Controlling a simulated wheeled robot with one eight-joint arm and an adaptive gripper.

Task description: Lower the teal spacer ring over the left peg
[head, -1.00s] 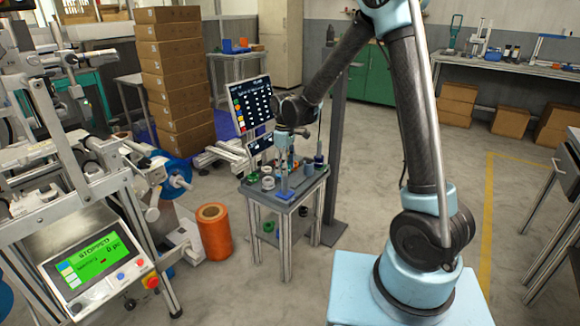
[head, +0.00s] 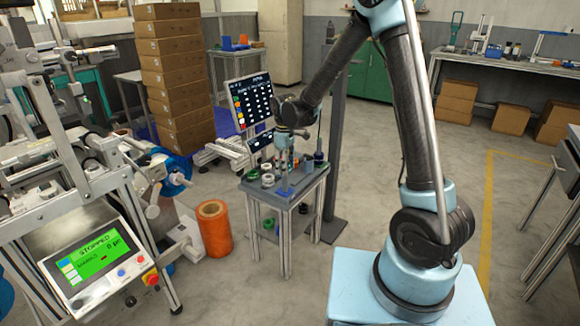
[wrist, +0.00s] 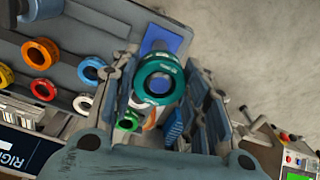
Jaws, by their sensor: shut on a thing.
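The teal spacer ring (wrist: 146,96) is held between the two fingers of my gripper (wrist: 162,88) in the wrist view, its open face toward the camera. What lies under the ring is mostly hidden, and I cannot make out the left peg or tell whether the ring is around it. In the head view my gripper (head: 284,160) is over the small work table (head: 285,184), and the ring is too small there to tell apart.
Orange (wrist: 27,52), red (wrist: 43,89) and white (wrist: 83,103) rings lie on the dark tabletop left of my gripper. A green ring (wrist: 128,121) shows close by the fingers. A blue pad (wrist: 172,36) is just beyond the teal ring. A monitor (head: 249,103) stands behind the table.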

